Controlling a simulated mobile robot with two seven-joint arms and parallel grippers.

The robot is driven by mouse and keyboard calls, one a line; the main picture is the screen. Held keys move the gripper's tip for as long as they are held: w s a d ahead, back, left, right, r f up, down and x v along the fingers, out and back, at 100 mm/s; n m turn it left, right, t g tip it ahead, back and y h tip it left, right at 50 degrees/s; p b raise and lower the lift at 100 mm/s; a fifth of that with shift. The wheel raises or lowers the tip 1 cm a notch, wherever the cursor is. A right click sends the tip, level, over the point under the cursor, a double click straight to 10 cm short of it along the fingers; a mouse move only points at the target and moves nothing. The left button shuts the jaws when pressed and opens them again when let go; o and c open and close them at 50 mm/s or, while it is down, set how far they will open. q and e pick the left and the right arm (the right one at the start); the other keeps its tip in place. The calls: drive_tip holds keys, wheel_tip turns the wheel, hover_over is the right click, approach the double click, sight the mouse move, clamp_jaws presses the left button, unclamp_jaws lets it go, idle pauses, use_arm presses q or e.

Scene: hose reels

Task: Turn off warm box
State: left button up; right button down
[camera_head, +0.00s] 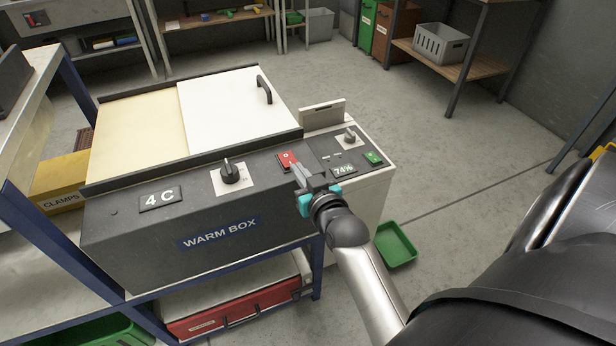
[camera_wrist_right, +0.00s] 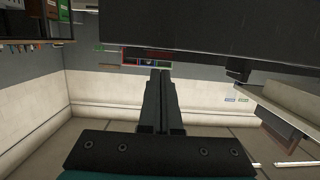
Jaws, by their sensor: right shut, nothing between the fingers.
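The warm box (camera_head: 140,228) stands on a blue-framed bench, with a dark front panel and a "WARM BOX" label (camera_head: 219,232). Its panel carries a "4 C" display (camera_head: 160,199), a black knob (camera_head: 231,172) on a white plate and a red switch marked 0 (camera_head: 287,159). My right gripper (camera_head: 298,168) is shut and empty, its fingertips right at the red switch. I cannot tell whether they touch it. In the right wrist view the shut fingers (camera_wrist_right: 160,100) point toward a dark surface. My left gripper is not in view.
A second unit right of the warm box has a "74%" display (camera_head: 344,170), a green switch (camera_head: 372,158) and a small knob (camera_head: 349,136). A white lid with a black handle (camera_head: 264,90) covers part of the box top. A green tray (camera_head: 395,245) lies on the floor.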

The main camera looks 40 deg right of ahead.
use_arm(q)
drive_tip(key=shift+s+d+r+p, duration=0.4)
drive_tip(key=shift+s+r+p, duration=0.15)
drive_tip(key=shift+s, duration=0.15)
use_arm(e)
drive_tip(key=v, duration=0.5)
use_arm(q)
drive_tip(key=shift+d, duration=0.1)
